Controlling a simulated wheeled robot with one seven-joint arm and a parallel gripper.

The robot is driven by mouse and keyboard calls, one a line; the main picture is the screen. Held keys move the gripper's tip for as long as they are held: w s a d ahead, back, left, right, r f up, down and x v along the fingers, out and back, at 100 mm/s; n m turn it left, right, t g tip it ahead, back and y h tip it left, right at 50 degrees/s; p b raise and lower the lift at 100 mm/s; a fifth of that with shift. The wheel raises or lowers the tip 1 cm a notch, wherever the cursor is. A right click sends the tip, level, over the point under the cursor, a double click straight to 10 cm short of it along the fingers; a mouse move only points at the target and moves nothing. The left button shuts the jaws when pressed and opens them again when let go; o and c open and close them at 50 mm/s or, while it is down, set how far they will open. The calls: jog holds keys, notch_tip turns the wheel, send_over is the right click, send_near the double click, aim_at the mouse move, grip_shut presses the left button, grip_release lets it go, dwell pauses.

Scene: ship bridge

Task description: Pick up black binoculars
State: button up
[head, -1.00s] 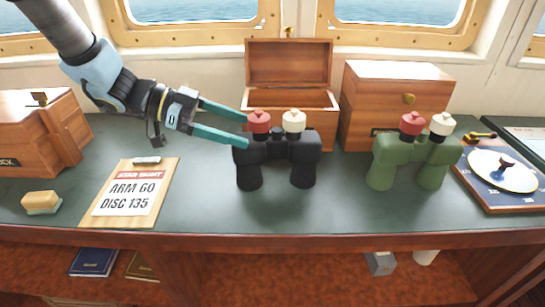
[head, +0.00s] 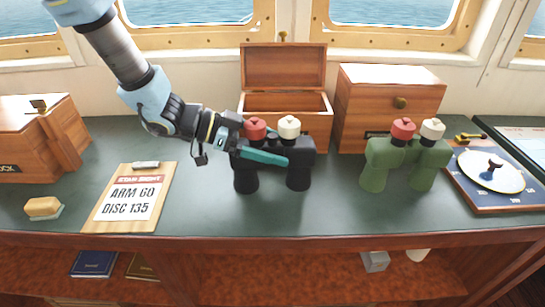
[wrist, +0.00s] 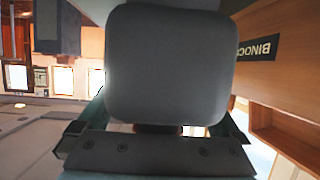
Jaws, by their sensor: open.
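The black binoculars (head: 299,165) stand upright on the green desk top, with one red cap and one cream cap on top. My gripper (head: 277,150) reaches them from the left. One teal finger lies across their front in the head view; the other is mostly hidden behind them. In the wrist view, a large dark rounded part of the binoculars (wrist: 170,65) fills the space between my open fingers (wrist: 165,118). I cannot tell whether the fingers touch it.
Green binoculars (head: 376,173) stand to the right. Behind are an open wooden box (head: 285,65) and a closed wooden box (head: 392,95). A clipboard (head: 100,215) and a yellow sponge-like block (head: 43,207) lie left. The front desk strip is clear.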

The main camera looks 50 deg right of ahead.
grip_shut()
dwell(0.7)
jog(key=shift+r, duration=0.1)
